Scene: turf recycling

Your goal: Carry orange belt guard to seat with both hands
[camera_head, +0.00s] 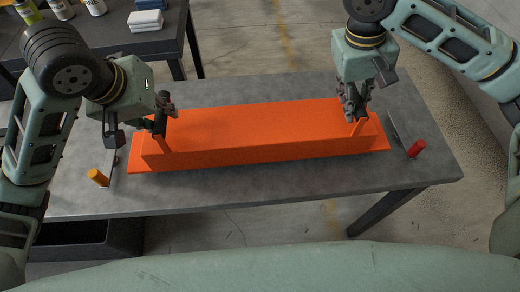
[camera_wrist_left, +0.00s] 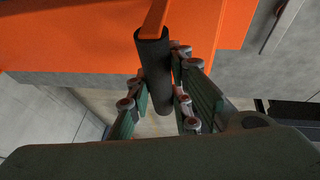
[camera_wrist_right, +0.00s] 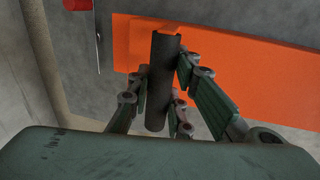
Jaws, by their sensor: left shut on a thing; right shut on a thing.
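The long orange belt guard (camera_head: 245,135) lies across the grey table in the head view, with a black-gripped handle near each end. My left gripper (camera_head: 163,112) is shut on the guard's left handle; the dark handle grip (camera_wrist_left: 154,70) sits between its fingers in the left wrist view. My right gripper (camera_head: 357,100) is shut on the right handle; its dark grip (camera_wrist_right: 160,80) shows between the fingers in the right wrist view. Whether the guard touches the table or hangs just above it, I cannot tell.
The grey table (camera_head: 300,190) has an orange peg (camera_head: 98,177) at the left and a red peg (camera_head: 417,148) at the right, each by a thin plate. A dark table (camera_head: 110,40) behind holds bottles and folded cloths (camera_head: 146,20). A dark bin (camera_head: 95,240) stands below at front left.

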